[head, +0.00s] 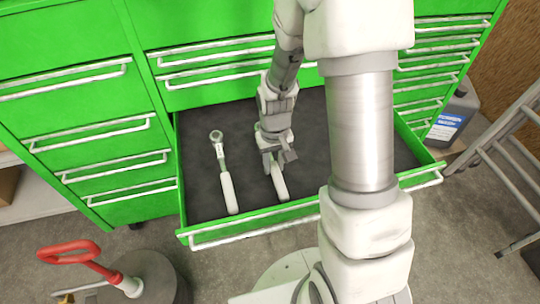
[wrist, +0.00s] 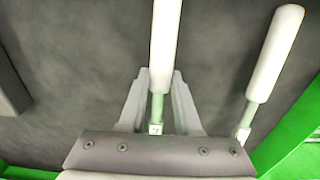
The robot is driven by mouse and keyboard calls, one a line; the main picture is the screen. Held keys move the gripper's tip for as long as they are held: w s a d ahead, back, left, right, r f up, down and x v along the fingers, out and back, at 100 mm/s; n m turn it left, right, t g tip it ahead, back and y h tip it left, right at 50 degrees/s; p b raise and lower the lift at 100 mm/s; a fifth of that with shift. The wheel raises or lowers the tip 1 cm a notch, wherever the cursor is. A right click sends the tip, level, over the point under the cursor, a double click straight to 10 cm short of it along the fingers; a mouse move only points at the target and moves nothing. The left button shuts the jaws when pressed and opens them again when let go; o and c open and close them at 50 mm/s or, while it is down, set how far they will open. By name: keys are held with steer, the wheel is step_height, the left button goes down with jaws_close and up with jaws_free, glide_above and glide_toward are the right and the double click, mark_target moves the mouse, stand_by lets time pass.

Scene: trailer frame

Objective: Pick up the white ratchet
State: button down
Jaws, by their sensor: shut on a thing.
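A white-handled ratchet (head: 279,183) is between the fingers of my gripper (head: 271,165), over the open drawer (head: 245,219). In the wrist view, its white handle (wrist: 165,45) reaches away from my gripper (wrist: 160,76), and its greenish shaft runs between the two fingers. My fingers are shut on it; its head is mostly hidden by my gripper. I cannot tell whether it touches the drawer floor. A second white-handled ratchet (head: 228,190) with a metal head lies to the left in the drawer; it shows at the right in the wrist view (wrist: 275,52).
The drawer belongs to a green cabinet (head: 75,35) with several shut drawers. Its green walls stand around the dark liner. A grey jug (head: 453,117) and a metal ladder (head: 515,135) are at the right. A red-handled item (head: 75,250) is at the lower left.

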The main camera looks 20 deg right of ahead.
mark_target(277, 162)
steer(key=shift+r, duration=0.1)
stand_by(0.4)
steer(key=shift+r, duration=0.45)
steer(key=r+p, duration=0.1)
steer(key=r, duration=0.1)
steer(key=d+r+p, duration=0.1)
steer(key=r, duration=0.1)
steer(key=shift+w, duration=0.15)
steer(key=w+d+r+p, duration=0.1)
steer(key=d+r+p, duration=0.1)
steer(key=d+r, duration=0.4)
steer(key=d, duration=0.4)
steer(key=shift+w+d, duration=0.3)
steer(key=shift+w, duration=0.05)
steer(key=c, duration=1.2)
jaws_free()
steer(key=shift+c, duration=0.2)
jaws_close()
